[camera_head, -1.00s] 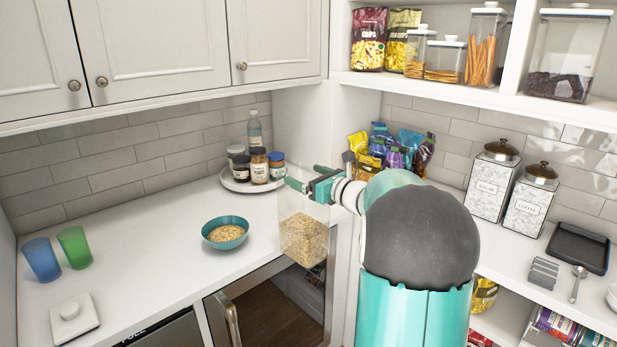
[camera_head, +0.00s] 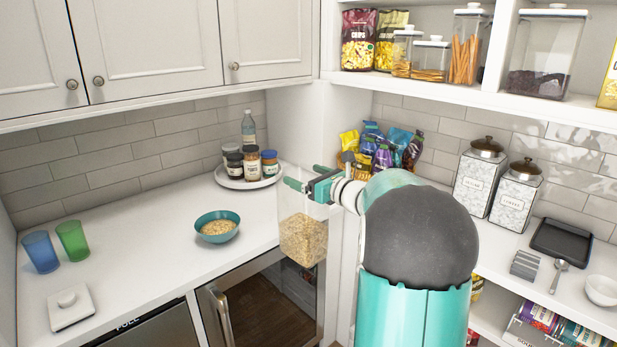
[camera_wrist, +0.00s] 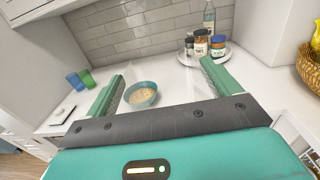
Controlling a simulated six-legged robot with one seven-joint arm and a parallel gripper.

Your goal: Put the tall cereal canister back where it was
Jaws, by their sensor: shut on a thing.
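The tall cereal canister (camera_head: 303,238) is a clear, open-topped container with pale cereal filling its lower part. My gripper (camera_head: 306,187) is shut on its upper part and holds it upright, in front of the counter's right end. In the wrist view my gripper's two green fingers (camera_wrist: 162,75) stand wide apart, with the clear canister between them hard to make out. The shelf (camera_head: 440,86) at upper right holds similar clear containers with white lids.
A teal bowl of cereal (camera_head: 217,227) sits on the left counter (camera_head: 150,255). A white lid with a knob (camera_head: 70,307), a blue cup (camera_head: 41,251) and a green cup (camera_head: 73,240) are further left. A jar tray (camera_head: 232,181) is behind. Two labelled canisters (camera_head: 497,190) stand right.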

